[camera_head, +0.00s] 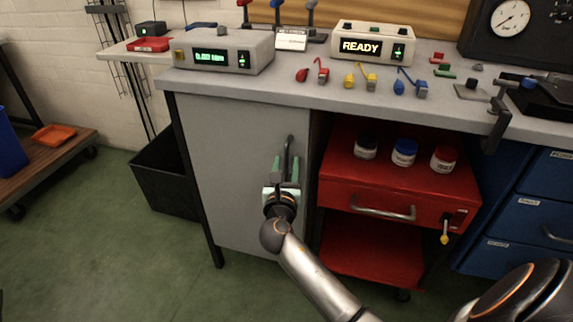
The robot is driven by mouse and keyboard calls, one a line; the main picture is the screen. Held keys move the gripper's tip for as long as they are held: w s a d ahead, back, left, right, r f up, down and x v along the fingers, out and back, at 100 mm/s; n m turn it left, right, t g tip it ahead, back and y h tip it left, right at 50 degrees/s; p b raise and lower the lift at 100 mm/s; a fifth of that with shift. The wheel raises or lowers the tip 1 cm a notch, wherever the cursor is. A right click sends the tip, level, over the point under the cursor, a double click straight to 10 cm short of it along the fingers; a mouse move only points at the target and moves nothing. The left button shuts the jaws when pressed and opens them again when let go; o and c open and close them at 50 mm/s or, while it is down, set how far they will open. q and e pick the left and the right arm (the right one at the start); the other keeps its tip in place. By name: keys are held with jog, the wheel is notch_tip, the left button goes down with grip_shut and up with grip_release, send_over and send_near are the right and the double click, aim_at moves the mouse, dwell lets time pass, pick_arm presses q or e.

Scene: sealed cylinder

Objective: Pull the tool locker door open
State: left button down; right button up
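The tool locker door (225,150) is the plain grey panel under the left part of the bench. It looks closed, flush with the locker front. Its dark upright bar handle (290,146) is near the door's right edge. My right gripper (286,165) is in front of the handle, its two greenish fingers one on each side of the bar. Gaps show between the fingers and the bar, so it looks open around the handle. The handle's lower part is partly hidden by the gripper. My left gripper is not in view.
A red cabinet with a drawer (350,192) and jars stands right of the door. A black bin (165,172) is on the floor to the left. The bench top (300,92) holds meters and small coloured tools. Green floor (120,255) in front of the door is clear.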

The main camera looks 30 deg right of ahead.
grip_shut()
dwell(1.2)
